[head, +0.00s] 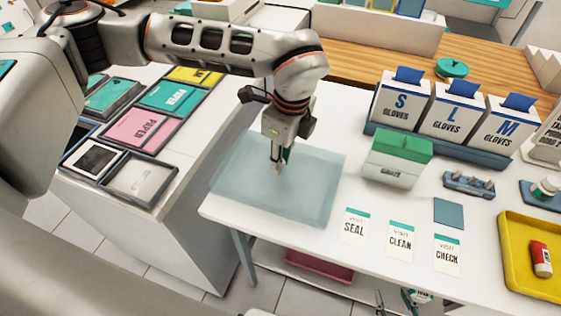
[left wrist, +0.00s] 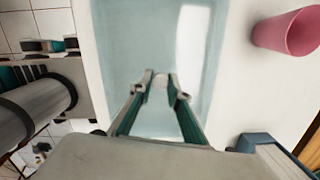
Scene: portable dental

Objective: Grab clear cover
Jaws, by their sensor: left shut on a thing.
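The clear cover (head: 310,190) is a pale blue, see-through rectangular piece at the left end of the white table. It also fills the middle of the left wrist view (left wrist: 120,50). My left gripper (head: 278,168) points down over the middle of the cover. In the left wrist view its two fingertips (left wrist: 160,83) are close together on a small pale grip at the cover's middle. I cannot tell whether the cover rests on the table or is slightly raised. My right gripper is not in view.
A green-topped box (head: 398,157) stands right of the cover, before several glove boxes. Labels SEAL (head: 354,226), CLEAN and CHECK lie near the front edge. A yellow tray (head: 515,262) is at right. A pink cup (left wrist: 287,32) stands beside the cover. A counter with framed cards is at left.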

